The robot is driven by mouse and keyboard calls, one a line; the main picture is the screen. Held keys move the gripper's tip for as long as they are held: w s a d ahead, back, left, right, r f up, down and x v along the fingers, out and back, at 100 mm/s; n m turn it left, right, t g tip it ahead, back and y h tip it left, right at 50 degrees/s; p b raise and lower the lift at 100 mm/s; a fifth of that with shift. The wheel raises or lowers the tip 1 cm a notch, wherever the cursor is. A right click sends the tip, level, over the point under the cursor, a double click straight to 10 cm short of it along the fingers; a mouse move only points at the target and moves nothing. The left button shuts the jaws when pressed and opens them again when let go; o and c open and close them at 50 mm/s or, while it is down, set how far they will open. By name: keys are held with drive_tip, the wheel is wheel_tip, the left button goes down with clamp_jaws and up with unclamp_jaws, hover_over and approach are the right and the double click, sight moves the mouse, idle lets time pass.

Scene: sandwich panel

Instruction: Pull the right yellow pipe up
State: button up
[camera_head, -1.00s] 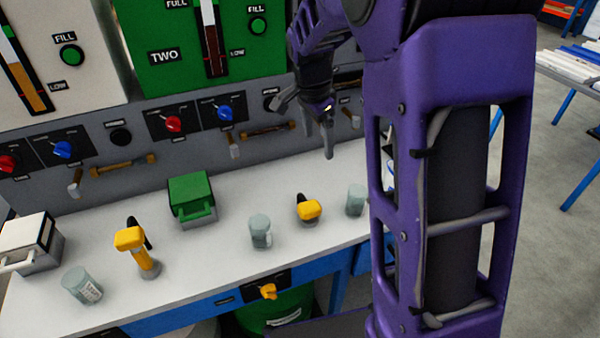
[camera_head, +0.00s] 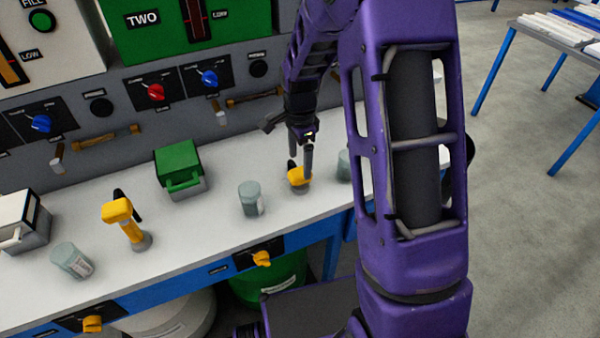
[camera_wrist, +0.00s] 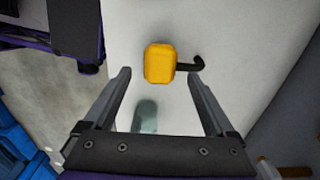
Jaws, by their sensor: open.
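The right yellow pipe (camera_head: 298,177) stands low on the white counter, with a yellow head and a black hooked handle. In the wrist view its yellow head (camera_wrist: 159,63) lies ahead of the fingertips, roughly between their lines, with the black hook pointing right. My gripper (camera_head: 299,158) is open and empty, just above and beside this pipe in the head view; the wrist view shows its two fingers (camera_wrist: 160,75) spread apart. The left yellow pipe (camera_head: 124,218) stands taller, raised on its grey base. One finger partly covers the right pipe in the head view.
A glass jar (camera_head: 251,199) stands left of the right pipe and another (camera_head: 344,165) to its right, partly behind my arm. A green box (camera_head: 181,168) sits farther left. The control panel (camera_head: 180,95) rises behind the counter (camera_head: 215,225).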

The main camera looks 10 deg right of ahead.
sight(300, 171)
drive_tip(key=shift+f, duration=2.25)
drive_tip(key=shift+c, duration=0.2)
clamp_jaws()
